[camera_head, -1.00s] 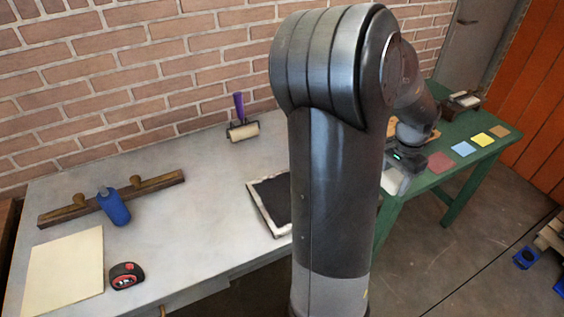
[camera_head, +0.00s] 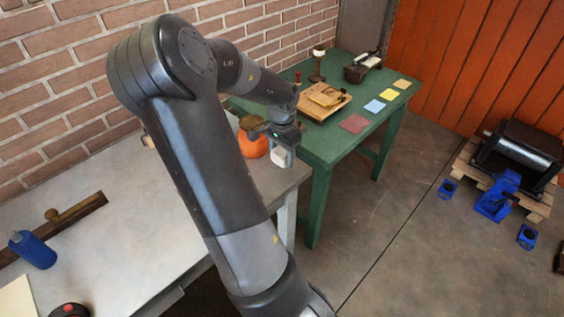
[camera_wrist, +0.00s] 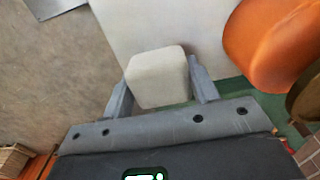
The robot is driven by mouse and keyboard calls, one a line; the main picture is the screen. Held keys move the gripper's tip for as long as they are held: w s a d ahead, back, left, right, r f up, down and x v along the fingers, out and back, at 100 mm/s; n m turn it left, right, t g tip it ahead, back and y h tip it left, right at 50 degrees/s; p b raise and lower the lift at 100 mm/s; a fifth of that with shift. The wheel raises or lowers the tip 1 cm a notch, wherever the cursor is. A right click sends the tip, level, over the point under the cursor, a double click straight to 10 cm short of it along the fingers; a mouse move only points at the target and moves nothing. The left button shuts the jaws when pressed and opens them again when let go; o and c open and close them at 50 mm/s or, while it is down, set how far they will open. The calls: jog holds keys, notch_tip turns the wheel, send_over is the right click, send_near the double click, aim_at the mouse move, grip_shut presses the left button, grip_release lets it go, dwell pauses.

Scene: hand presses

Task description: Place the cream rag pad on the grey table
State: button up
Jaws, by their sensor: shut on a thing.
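The cream rag pad (camera_wrist: 158,77) is a rounded pale block between the two fingers of my gripper (camera_wrist: 160,92) in the wrist view. My gripper is shut on it. In the head view the pad (camera_head: 281,159) shows small and pale below my gripper (camera_head: 285,147), at the right end of the grey table (camera_head: 125,225). I cannot tell whether the pad touches the table. The wrist view shows the light tabletop (camera_wrist: 155,25) behind the pad. My arm hides much of the table in the head view.
An orange rounded thing (camera_head: 252,145) stands close beside my gripper; it also shows in the wrist view (camera_wrist: 268,45). The green table (camera_head: 335,155) with coloured squares and a wooden board (camera_head: 324,101) adjoins behind.

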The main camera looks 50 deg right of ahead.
aim_at(282, 163)
jog(key=shift+f, duration=1.85)
jog(key=shift+f, duration=0.15)
jog(key=o, duration=1)
